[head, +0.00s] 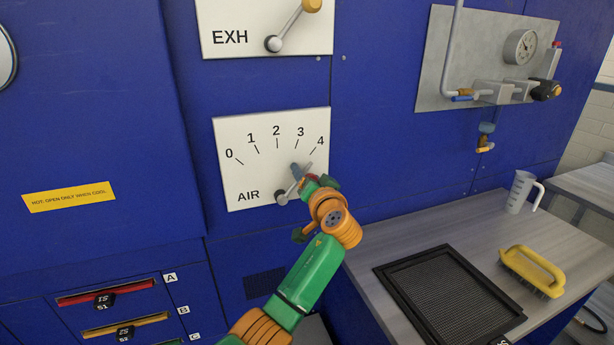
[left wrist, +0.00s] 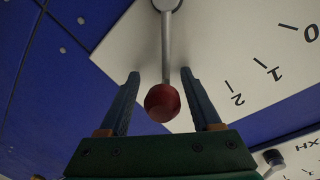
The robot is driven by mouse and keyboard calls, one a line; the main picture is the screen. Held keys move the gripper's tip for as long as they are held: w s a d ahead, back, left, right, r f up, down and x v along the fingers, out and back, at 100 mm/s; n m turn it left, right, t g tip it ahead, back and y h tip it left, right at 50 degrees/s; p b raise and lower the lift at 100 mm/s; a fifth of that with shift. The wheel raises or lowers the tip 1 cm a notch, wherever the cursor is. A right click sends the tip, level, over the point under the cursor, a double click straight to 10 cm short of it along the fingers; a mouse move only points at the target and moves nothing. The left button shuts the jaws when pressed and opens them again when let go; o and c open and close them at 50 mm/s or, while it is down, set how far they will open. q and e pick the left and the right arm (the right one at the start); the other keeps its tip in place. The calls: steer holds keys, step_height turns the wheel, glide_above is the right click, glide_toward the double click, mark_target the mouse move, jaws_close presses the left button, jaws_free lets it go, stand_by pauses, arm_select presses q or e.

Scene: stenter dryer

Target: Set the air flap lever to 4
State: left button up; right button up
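The white AIR panel (head: 235,140) has a scale from 0 to 4 on the blue machine. Its air flap lever (head: 289,192) has a grey shaft and slants up right from its pivot, on the high-number side of the scale. In the left wrist view the lever's red knob (left wrist: 163,102) lies between the fingers of my left gripper (left wrist: 163,85), with a gap on each side. The left gripper is open and also shows in the head view (head: 304,177), partly covering the lever's end. The exact number the lever points at cannot be told. My right gripper is not in view.
The EXH panel (head: 230,15) with its own lever (head: 290,25) is above. A gauge panel (head: 432,75) is at upper right. The worktop (head: 470,232) at right holds a mesh screen (head: 450,300), a yellow brush (head: 533,268) and a jug (head: 519,192). Drawers (head: 125,325) are at lower left.

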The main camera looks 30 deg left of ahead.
arm_select(q)
steer(key=b+v, duration=0.2)
steer(key=v, duration=0.5)
stand_by(0.4)
